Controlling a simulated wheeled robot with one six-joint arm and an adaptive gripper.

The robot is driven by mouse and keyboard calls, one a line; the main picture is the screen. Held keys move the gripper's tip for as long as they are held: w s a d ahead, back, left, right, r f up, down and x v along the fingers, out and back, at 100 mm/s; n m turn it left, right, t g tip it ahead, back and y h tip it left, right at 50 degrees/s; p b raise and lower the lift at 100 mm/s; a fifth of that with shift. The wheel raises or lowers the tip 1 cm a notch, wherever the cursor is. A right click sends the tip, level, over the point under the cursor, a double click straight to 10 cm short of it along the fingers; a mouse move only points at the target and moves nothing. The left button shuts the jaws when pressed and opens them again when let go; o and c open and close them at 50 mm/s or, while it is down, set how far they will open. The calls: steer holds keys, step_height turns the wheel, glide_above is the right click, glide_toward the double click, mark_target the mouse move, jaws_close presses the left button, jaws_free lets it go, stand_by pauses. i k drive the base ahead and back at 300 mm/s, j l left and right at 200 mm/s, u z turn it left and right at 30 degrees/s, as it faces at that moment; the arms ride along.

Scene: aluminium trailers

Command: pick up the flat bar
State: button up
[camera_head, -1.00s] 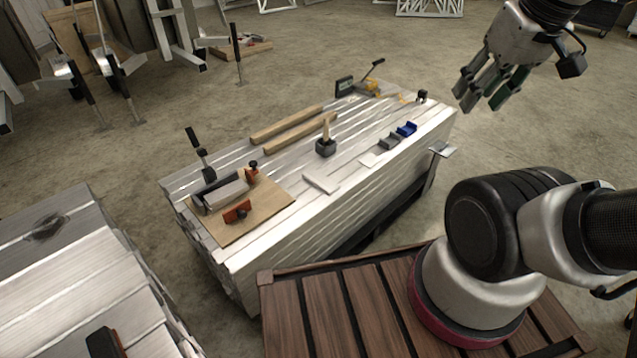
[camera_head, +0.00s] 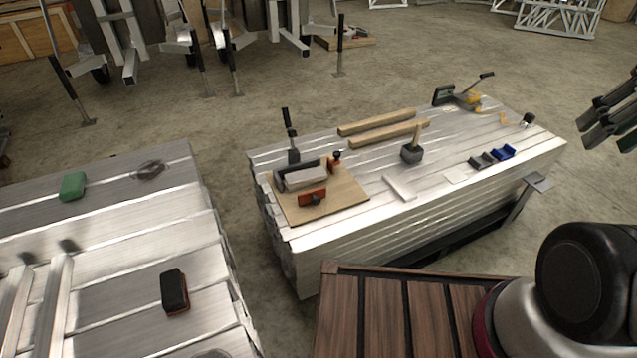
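A short, pale flat bar (camera_head: 399,188) lies on the aluminium-topped workbench (camera_head: 420,205), near its front edge and right of the plywood board. It looks whitish and shows no hold on it. My gripper (camera_head: 604,132) is at the right edge of the head view, partly cut off by the frame. Its fingers are spread with nothing seen between them. It is in the air, right of the bench and well apart from the bar.
Around the bar are a plywood board (camera_head: 345,196) with clamps, a dark block with a wooden handle (camera_head: 411,153), two wooden strips (camera_head: 377,121), a white card (camera_head: 456,178) and blue and grey blocks (camera_head: 503,152). Another aluminium surface (camera_head: 110,235) is at left.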

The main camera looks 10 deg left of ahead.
mark_target(406, 194)
steer(key=i+l+u, duration=0.35)
steer(key=l, duration=0.25)
steer(key=i+l+u, duration=0.35)
steer(key=l, duration=0.4)
steer(key=i+l+u, duration=0.15)
steer(key=l, duration=0.2)
steer(key=i+l+u, duration=0.2)
steer(key=l, duration=0.2)
